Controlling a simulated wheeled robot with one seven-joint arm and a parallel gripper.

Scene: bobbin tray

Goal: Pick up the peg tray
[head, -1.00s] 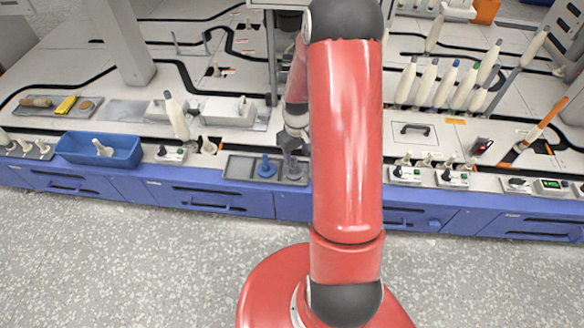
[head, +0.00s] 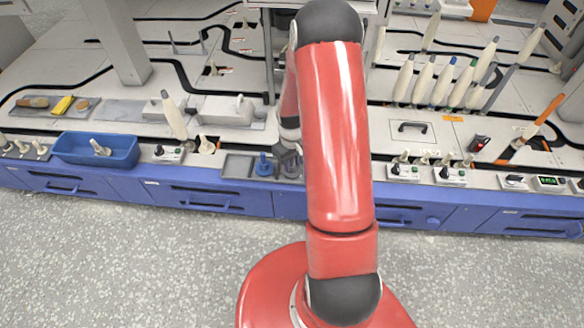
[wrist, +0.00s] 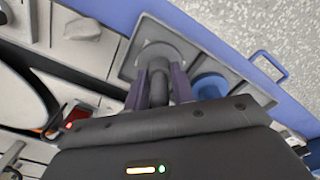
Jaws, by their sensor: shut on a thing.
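The peg tray (head: 238,166) is a grey tray with square recesses at the front edge of the bench. It also shows in the wrist view (wrist: 128,66). A blue peg (head: 264,168) on a round base stands in it, seen in the wrist view (wrist: 210,88) to the right of my fingers. My gripper (head: 289,162) is at the tray's right end. In the wrist view my gripper (wrist: 157,88) has its two dark purple fingers closed on both sides of a grey upright peg (wrist: 157,58) on a round grey base. I cannot see any gap under the tray.
A blue bin (head: 72,148) holding a pale bobbin stands to the left. A small switch box (head: 168,154) is between bin and tray. Switch boxes (head: 404,172) stand to the right, with several cream bobbins (head: 425,82) behind. Blue drawers (head: 205,198) line the bench front.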

